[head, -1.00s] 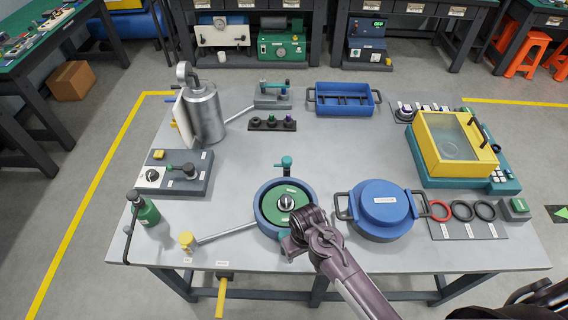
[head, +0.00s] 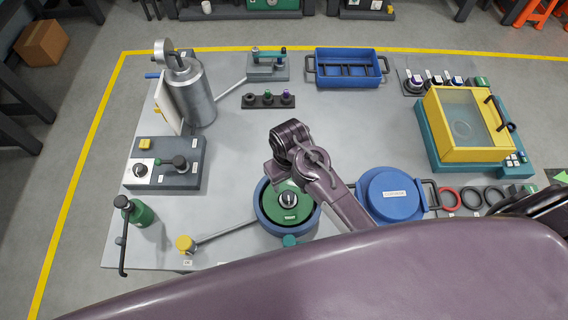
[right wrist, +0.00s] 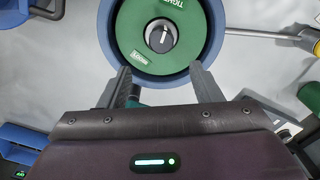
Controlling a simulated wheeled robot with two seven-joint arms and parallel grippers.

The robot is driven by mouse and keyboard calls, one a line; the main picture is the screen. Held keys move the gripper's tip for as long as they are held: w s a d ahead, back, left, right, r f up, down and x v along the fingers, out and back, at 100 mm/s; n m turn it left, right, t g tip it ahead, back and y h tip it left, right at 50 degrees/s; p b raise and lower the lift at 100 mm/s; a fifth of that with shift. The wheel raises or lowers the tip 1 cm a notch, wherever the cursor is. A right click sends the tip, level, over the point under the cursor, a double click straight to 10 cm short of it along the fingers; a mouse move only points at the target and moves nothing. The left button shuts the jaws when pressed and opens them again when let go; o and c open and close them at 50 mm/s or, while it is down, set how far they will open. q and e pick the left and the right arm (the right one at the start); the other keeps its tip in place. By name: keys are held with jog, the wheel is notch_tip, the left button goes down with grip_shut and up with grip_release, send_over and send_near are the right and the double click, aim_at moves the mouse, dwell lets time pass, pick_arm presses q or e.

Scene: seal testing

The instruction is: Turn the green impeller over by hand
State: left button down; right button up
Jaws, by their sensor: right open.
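The green impeller (head: 286,203) is a flat disc with a dark and silver centre knob, lying in a round blue housing (head: 262,216) at the table's near middle. In the right wrist view the impeller (right wrist: 190,32) carries the labels TIGHT and LOOSE. My right gripper (right wrist: 161,70) is open and empty. Its fingertips are near the housing's far rim, LOOSE side; contact cannot be told. A teal part (right wrist: 134,92) shows beside the left finger. In the head view my right wrist hides the fingers. My left gripper is not in view.
A lidded blue pot (head: 391,194) stands right of the housing. A silver rod with a yellow knob (head: 185,243) extends left from it. Table behind my right wrist is clear up to a black rack (head: 268,101).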

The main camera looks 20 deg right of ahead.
aim_at(288, 195)
jog(key=f, duration=0.1)
jog(key=s+f, duration=0.1)
jog(key=f, duration=0.1)
jog(key=shift+s, duration=0.2)
jog(key=shift+w+f, duration=0.25)
jog(key=shift+f, duration=0.9)
jog(key=shift+f+b, duration=0.45)
jog(key=shift+f, duration=1.15)
jog(key=shift+r+n+p, duration=0.3)
jog(key=shift+n+p, duration=0.25)
jog(key=shift+n, duration=0.15)
jog(key=shift+f+n, duration=0.25)
jog(key=shift+n, duration=0.95)
jog(key=n, duration=0.4)
jog(key=shift+f, duration=0.1)
jog(key=c, duration=1)
jog(key=m, duration=0.3)
jog(key=shift+a, duration=0.1)
jog(key=m, duration=1.2)
jog(key=shift+m, duration=0.4)
jog(key=o, duration=1)
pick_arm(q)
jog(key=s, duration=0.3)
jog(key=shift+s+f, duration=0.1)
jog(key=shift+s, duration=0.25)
